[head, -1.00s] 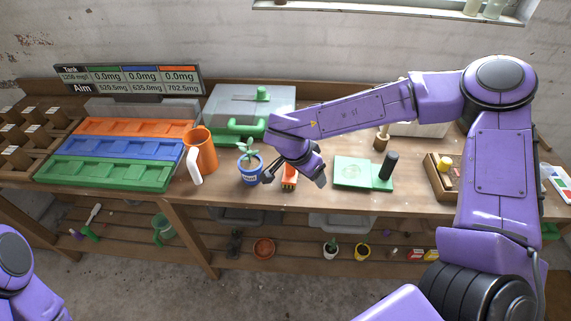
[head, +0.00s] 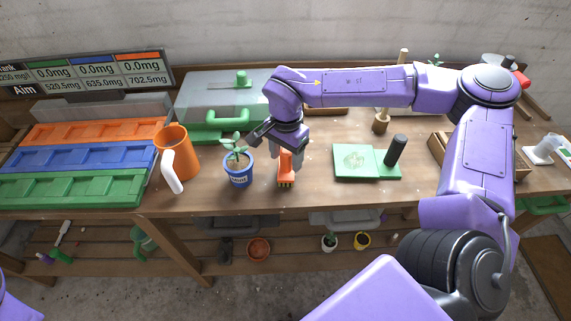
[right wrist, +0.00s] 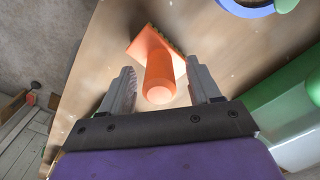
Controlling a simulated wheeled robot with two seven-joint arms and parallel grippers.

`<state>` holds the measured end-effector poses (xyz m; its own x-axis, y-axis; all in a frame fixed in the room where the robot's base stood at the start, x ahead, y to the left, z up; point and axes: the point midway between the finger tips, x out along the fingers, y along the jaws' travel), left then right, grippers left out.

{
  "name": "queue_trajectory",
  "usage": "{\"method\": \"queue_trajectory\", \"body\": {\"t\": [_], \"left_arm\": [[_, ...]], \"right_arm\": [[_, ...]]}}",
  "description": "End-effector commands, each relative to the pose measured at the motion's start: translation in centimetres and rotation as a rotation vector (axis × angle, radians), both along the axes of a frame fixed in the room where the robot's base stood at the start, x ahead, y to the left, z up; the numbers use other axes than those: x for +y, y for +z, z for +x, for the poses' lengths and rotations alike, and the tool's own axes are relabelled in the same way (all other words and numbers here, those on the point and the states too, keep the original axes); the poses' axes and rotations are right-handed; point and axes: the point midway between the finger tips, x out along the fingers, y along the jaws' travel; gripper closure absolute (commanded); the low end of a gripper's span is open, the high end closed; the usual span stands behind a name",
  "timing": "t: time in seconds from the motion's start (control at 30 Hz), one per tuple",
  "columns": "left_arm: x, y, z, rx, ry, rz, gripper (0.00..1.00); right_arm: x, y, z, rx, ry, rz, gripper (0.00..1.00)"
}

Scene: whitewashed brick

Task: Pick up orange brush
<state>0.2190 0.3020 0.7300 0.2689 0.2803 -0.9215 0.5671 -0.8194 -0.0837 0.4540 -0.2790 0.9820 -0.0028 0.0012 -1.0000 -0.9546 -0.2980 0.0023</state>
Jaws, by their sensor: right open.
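The orange brush (head: 285,171) stands on the wooden table, between the blue plant pot and the green board in the head view. In the right wrist view the brush (right wrist: 158,75) shows its round handle end toward the camera and its bristled head beyond. My right gripper (head: 287,155) is just above and behind the brush, pointing down. In the right wrist view the gripper's fingers (right wrist: 165,85) are open, one on each side of the handle, with a gap on both sides. My left gripper is not in view; only a bit of purple left arm shows at the lower left.
A blue pot with a plant (head: 238,172) stands close left of the brush. An orange mug (head: 172,150) is further left. A green board with a black handle (head: 366,162) lies to the right. A green-lidded box (head: 225,105) is behind. Bare table lies between brush and board.

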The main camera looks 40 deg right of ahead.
Motion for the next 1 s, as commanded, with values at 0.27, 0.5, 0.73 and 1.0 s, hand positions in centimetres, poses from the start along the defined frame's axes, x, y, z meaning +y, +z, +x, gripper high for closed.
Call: {"method": "queue_trajectory", "body": {"t": [0.27, 0.5, 0.73, 1.0], "left_arm": [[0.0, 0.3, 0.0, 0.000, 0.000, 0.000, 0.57], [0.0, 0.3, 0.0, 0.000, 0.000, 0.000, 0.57], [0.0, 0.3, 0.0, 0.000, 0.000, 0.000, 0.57], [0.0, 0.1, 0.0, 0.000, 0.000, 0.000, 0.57]], "right_arm": [[0.0, -1.9, 0.0, -0.001, 0.000, -0.001, 0.38], [0.0, -1.9, 0.0, -0.001, 0.000, -0.001, 0.87], [0.0, -1.9, 0.0, -0.003, 0.000, -0.001, 1.00], [0.0, -0.2, 0.2, -0.007, -0.001, -0.002, 1.00]]}}
